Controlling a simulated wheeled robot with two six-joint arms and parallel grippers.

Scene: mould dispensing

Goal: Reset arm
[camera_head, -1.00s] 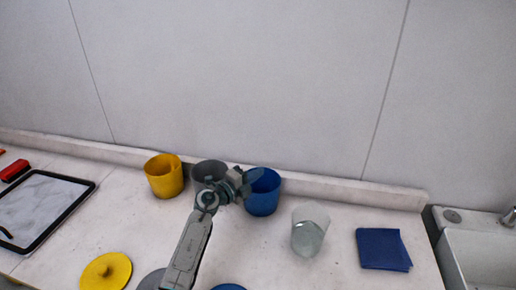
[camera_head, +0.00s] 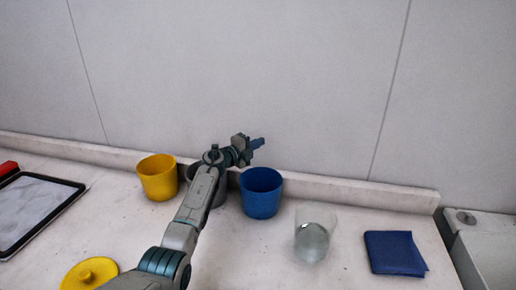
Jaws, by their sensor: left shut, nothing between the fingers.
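My left gripper (camera_head: 257,143) is shut and empty. It is raised in front of the wall, above the blue cup, and points to the right. My left arm comes in from the bottom and passes in front of the grey cup (camera_head: 220,190), hiding much of it. The yellow cup (camera_head: 157,180) stands left of the arm and the blue cup (camera_head: 261,196) stands right of it. My right gripper is not in view.
A clear cup (camera_head: 313,240) with contents stands right of the blue cup, and a folded blue cloth (camera_head: 394,253) lies further right. A yellow lid (camera_head: 88,275) is at front left, beside a black-edged tray (camera_head: 62,216). The sink (camera_head: 488,250) is at far right.

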